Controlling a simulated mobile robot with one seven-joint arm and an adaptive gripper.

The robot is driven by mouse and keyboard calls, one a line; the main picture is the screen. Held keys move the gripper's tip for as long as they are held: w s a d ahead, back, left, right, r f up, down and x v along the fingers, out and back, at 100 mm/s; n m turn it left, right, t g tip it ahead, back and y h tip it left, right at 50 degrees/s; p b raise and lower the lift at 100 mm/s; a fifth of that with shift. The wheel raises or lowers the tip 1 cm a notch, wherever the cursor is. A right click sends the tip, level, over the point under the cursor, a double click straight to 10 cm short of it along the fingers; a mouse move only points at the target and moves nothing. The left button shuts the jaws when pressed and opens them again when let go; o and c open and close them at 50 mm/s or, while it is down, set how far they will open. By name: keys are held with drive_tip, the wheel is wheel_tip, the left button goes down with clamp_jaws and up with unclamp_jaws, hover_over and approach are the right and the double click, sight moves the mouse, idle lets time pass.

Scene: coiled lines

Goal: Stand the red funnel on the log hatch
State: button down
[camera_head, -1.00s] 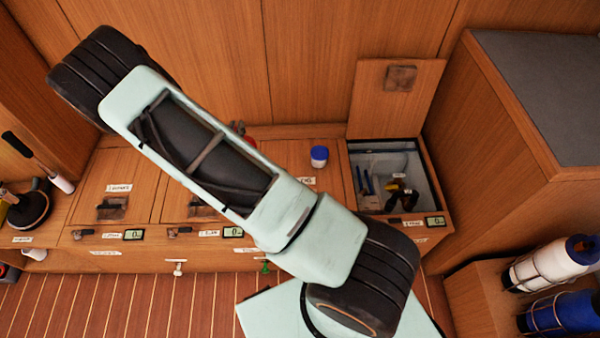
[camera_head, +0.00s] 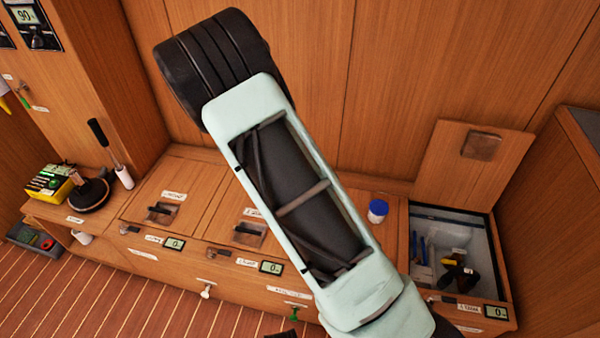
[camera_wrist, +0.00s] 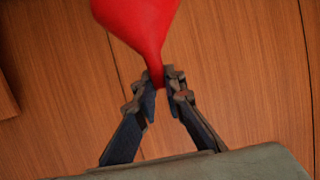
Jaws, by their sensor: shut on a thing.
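The red funnel (camera_wrist: 137,18) is in the wrist view, its wide part at the top edge and cut off there. My gripper (camera_wrist: 161,82) is shut on its narrow spout. In the head view my arm hides the gripper and the funnel. A row of hatches lies along the bench there: a left closed hatch (camera_head: 145,205), a second closed hatch (camera_head: 228,212) and one partly behind my arm. Their labels are too small to read, so I cannot tell which is the log hatch.
A blue-capped white jar (camera_head: 377,211) stands on the hatch partly behind my arm. The far right compartment is open, its lid (camera_head: 470,170) raised, with tools inside. A black round base with a rod (camera_head: 90,193) and a yellow box (camera_head: 50,183) stand at the left end.

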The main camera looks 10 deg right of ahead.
drive_tip(key=s+d+r+n+y, duration=0.1)
drive_tip(key=r, duration=0.7)
drive_tip(key=d+r+n+y, duration=0.2)
drive_tip(key=r, duration=0.7)
drive_tip(key=shift+s+d+t+y, duration=0.25)
drive_tip(key=shift+s+t+y, duration=0.05)
drive_tip(key=shift+s, duration=0.05)
